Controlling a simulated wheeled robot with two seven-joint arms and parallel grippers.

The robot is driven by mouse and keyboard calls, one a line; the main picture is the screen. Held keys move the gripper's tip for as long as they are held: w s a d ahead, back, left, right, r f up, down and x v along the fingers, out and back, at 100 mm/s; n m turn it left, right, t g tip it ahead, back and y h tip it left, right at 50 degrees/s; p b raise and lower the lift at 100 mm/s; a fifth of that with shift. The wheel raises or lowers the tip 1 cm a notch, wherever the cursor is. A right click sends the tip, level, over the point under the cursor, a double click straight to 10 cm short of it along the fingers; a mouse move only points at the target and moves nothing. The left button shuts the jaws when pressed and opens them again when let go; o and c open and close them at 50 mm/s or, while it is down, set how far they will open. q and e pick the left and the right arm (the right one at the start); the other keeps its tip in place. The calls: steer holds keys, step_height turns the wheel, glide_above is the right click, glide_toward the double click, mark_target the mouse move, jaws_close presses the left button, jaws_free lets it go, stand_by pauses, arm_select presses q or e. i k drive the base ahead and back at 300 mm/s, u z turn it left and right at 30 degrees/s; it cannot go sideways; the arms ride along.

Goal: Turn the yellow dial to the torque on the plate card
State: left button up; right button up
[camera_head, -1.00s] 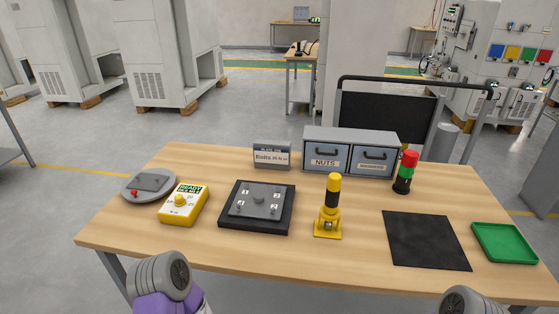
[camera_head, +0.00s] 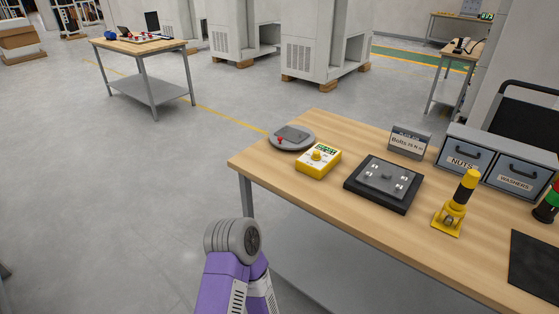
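A yellow box with a yellow dial (camera_head: 317,154) and a small dark green display stands near the left end of the wooden table; the display text is too small to read surely. The plate card (camera_head: 408,143) stands upright at the table's back; it reads "Bolts" and a torque value that I cannot read surely. A dark plate (camera_head: 383,182) with numbered bolt spots lies right of the yellow box. My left arm shows at the bottom, in front of the table's left end, but its gripper is out of view. My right gripper is out of view.
A grey round base with a red knob (camera_head: 291,138) is left of the yellow box. A yellow-black tool (camera_head: 456,204), the nuts and washers drawers (camera_head: 497,161), a stack light (camera_head: 548,203) and a black mat (camera_head: 536,265) are to the right. Floor left of the table is clear.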

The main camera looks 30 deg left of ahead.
mark_target(316, 156)
steer(key=u, duration=0.3)
steer(key=k, duration=0.75)
steer(key=u, duration=1.2)
steer(key=i, duration=0.8)
steer(key=z, duration=0.55)
steer(key=i, duration=0.6)
steer(key=z, duration=0.7)
